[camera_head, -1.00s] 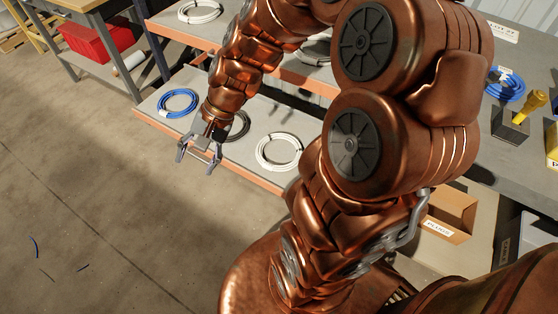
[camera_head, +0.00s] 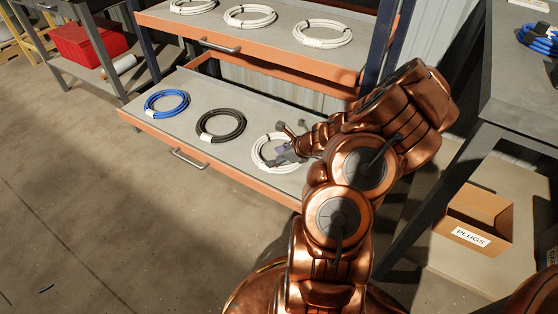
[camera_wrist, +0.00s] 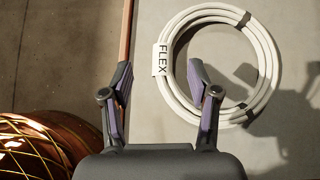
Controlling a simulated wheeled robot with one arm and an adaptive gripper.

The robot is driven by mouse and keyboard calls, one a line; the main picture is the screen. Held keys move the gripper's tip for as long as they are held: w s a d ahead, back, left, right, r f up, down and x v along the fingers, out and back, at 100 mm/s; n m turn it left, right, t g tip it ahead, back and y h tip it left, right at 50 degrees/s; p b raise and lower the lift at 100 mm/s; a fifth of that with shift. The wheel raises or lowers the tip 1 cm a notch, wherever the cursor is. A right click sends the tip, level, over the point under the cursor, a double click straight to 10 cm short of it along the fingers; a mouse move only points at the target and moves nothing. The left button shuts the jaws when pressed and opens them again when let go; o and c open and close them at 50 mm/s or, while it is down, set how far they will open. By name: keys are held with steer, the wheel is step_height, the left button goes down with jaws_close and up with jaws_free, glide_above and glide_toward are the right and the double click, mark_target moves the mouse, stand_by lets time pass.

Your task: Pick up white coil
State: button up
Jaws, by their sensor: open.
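A white coil (camera_wrist: 177,88) with a "FLEX" tag and dark ties lies flat on the lower grey shelf. In the head view, this white coil (camera_head: 260,163) is partly hidden by my arm and gripper. My gripper (camera_head: 283,151) is over it. The right finger appears over the coil's inner opening, and the left finger is outside the ring, by the shelf's orange edge. I cannot tell the height above the coil.
A black coil (camera_head: 221,135) and a blue coil (camera_head: 166,114) lie to the left on the lower shelf (camera_head: 190,140). Several white coils (camera_head: 249,24) lie on the upper shelf. A "PLUGS" box (camera_head: 470,236) is at right. A red bin (camera_head: 84,47) stands far left.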

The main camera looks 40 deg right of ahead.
mark_target(256, 158)
steer(key=shift+s+d+f+m, duration=0.2)
steer(key=shift+d+f, duration=0.1)
steer(key=shift+f, duration=0.3)
steer(key=shift+s+d+f+m, duration=0.1)
steer(key=shift+d+f+m, duration=0.15)
steer(key=shift+f, duration=0.3)
steer(key=b+x, duration=0.4)
steer(key=x, duration=0.2)
steer(key=shift+a+f, duration=0.2)
steer(key=shift+a, duration=0.05)
steer(key=shift+w+a+f, duration=0.1)
steer(key=shift+w+f, duration=0.15)
steer(key=shift+w, duration=0.15)
jaws_close()
